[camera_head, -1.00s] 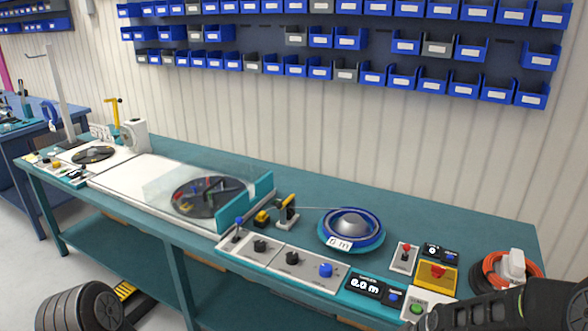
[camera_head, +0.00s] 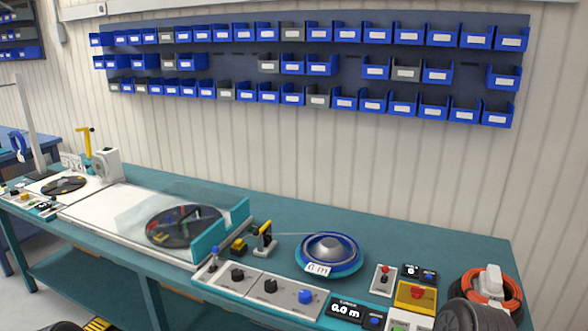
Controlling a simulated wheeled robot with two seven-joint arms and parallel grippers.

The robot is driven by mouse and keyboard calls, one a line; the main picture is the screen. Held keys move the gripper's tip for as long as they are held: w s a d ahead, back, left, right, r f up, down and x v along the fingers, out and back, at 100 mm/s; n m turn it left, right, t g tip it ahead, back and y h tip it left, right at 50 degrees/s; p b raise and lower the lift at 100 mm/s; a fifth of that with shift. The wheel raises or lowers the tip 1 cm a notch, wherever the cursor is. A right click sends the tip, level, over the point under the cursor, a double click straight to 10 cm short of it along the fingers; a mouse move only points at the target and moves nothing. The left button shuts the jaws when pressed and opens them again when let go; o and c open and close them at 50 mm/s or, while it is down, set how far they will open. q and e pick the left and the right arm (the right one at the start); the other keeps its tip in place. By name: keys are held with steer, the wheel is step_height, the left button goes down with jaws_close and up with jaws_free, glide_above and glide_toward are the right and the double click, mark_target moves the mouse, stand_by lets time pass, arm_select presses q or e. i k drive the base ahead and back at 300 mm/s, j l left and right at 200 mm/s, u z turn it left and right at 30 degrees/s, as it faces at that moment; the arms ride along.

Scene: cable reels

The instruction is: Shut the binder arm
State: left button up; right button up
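A yellow upright arm (camera_head: 86,142) with a dark tip stands beside a white unit (camera_head: 105,164) at the far left end of the bench. It looks raised, and I take it to be the binder arm, though no label shows. A smaller black-and-yellow fitting (camera_head: 264,238) stands beside the blue cable reel (camera_head: 329,255) in the middle. Neither gripper shows in this view.
The teal bench (camera_head: 430,240) carries a clear-covered disc (camera_head: 180,227), a row of knobs (camera_head: 270,286) and a display reading 0.0 m (camera_head: 345,310). An orange cable coil (camera_head: 492,290) lies at the right. Blue bins (camera_head: 405,107) hang on the wall. The bench's back strip is clear.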

mark_target(86, 130)
steer(key=z, duration=0.95)
steer(key=u, duration=2)
steer(key=i+j+u, duration=0.55)
steer(key=i, duration=0.25)
steer(key=i+u, duration=0.45)
steer(key=i, duration=1.7)
steer(key=i+z, duration=0.1)
steer(key=i, duration=0.45)
steer(key=i+j+z, duration=0.1)
steer(key=i, duration=0.4)
steer(key=i+j+z, duration=0.15)
steer(key=i, duration=0.35)
steer(key=i+j+z, duration=0.1)
steer(key=i, duration=0.45)
steer(key=i+j+z, duration=0.25)
steer(key=i+z, duration=0.15)
steer(key=i+j+z, duration=0.65)
steer(key=j+z, duration=0.15)
steer(key=i+j+z, duration=0.2)
steer(key=j+z, duration=0.15)
steer(key=j, duration=0.2)
